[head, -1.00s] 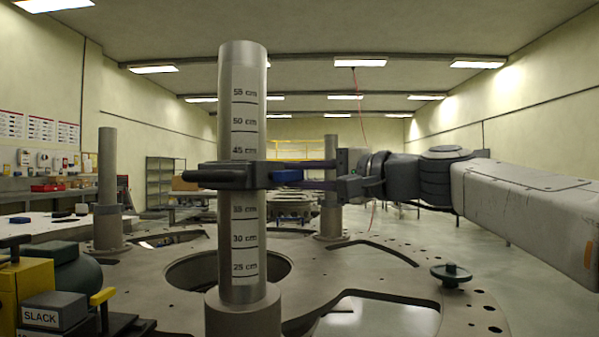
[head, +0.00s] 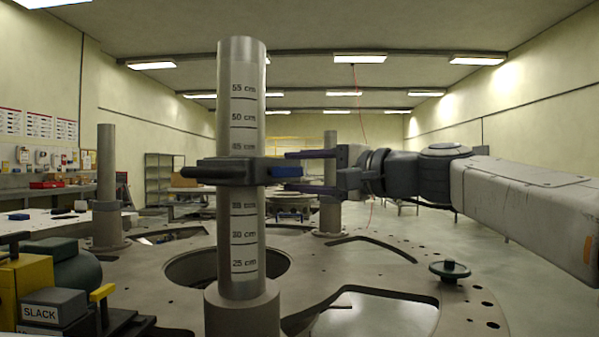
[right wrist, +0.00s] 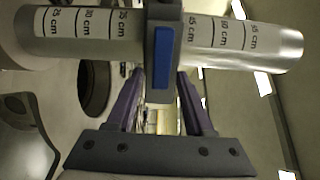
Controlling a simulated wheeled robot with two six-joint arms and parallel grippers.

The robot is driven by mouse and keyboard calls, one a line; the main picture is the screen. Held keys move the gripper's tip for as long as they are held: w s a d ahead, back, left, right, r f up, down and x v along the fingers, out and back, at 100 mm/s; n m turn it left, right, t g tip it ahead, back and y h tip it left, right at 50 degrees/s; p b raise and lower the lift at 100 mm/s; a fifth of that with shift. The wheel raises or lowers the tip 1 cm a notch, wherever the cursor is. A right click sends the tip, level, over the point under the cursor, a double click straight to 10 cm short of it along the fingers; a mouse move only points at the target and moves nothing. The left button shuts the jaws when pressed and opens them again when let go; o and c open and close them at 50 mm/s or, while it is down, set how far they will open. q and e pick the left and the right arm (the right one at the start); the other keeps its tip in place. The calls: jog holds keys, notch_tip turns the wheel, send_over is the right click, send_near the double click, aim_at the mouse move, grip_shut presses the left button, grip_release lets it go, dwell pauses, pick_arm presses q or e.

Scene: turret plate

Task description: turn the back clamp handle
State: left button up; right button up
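A dark clamp (head: 228,172) sits around the front marked post (head: 241,215), near the 40 cm level. Its blue handle (head: 287,172) points right, towards my right arm. In the right wrist view the handle (right wrist: 161,62) shows as a blue bar on the dark clamp body (right wrist: 164,13). My right gripper (head: 289,171) is open, one finger above and one below the handle's level. Its fingertips (right wrist: 161,73) lie on either side of the handle's near end, with gaps showing. My left gripper is not in view.
The post stands on a wide plate (head: 340,265) with large openings. Two more posts stand further back, at left (head: 107,190) and right (head: 330,205). A dark knob (head: 449,269) is on the plate at right. A block marked SLACK (head: 52,307) is at lower left.

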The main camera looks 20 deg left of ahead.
jog(key=b+v, duration=0.1)
jog(key=v, duration=0.9)
jog(key=shift+d+b, duration=0.25)
jog(key=shift+b, duration=0.15)
jog(key=shift+s, duration=0.1)
